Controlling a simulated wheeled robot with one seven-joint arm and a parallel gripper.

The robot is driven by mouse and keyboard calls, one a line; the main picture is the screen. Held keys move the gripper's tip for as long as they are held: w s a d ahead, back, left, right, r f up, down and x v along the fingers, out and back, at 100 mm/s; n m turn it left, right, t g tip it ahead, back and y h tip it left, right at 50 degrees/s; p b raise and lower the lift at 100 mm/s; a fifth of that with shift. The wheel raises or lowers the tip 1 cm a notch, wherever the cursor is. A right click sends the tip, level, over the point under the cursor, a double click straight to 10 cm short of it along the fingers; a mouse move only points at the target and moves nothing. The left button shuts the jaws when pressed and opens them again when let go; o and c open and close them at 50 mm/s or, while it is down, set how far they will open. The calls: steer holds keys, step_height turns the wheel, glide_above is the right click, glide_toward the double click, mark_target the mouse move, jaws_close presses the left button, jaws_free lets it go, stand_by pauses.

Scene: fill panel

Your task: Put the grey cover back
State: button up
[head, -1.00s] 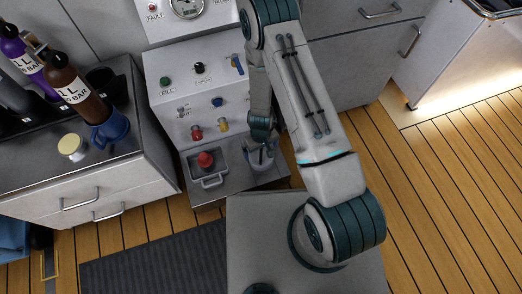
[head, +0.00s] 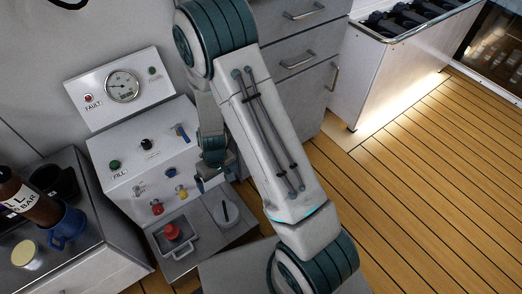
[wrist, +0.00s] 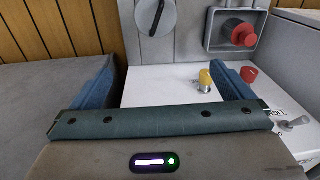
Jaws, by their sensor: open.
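A grey square surround with a handle-like front bar (head: 180,250) frames the red mushroom button (head: 172,231) on the panel's low shelf. I cannot tell whether this surround is the grey cover. It also shows at the upper right of the wrist view (wrist: 211,38). Right of it on the shelf is a round grey disc (head: 227,213) with a dark grip; the wrist view shows it at the top (wrist: 156,14). My gripper (head: 203,184) hangs above the shelf, before the panel face. In the wrist view its blue fingers (wrist: 162,75) are wide apart, with nothing held.
Yellow (head: 182,192) and red (head: 157,207) knobs on the panel (head: 120,155) are close to my gripper. A counter at left holds a blue mug (head: 66,228), a brown bottle (head: 30,200) and a cream-lidded jar (head: 26,254). Wooden floor (head: 420,190) at right is clear.

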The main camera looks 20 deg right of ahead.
steer(key=s+d+r+m, duration=0.1)
steer(key=d+r, duration=0.1)
steer(key=r, duration=0.6)
steer(key=s+d+r, duration=0.2)
steer(key=r, duration=0.6)
steer(key=s+d+r+m, duration=0.1)
steer(key=s+d+r, duration=0.2)
steer(key=s+r, duration=0.2)
steer(key=s+d+r+m+t, duration=0.1)
steer(key=s+d+r, duration=0.3)
steer(key=s+r, duration=0.1)
steer(key=shift+s+r+m+h, duration=0.3)
steer(key=shift+r+h, duration=0.1)
steer(key=shift+r, duration=0.3)
step_height(320, 180, up, 34)
steer(key=t+p, duration=0.1)
steer(key=p, duration=3)
steer(key=shift+d+r+t, duration=0.15)
steer(key=shift+t, duration=0.15)
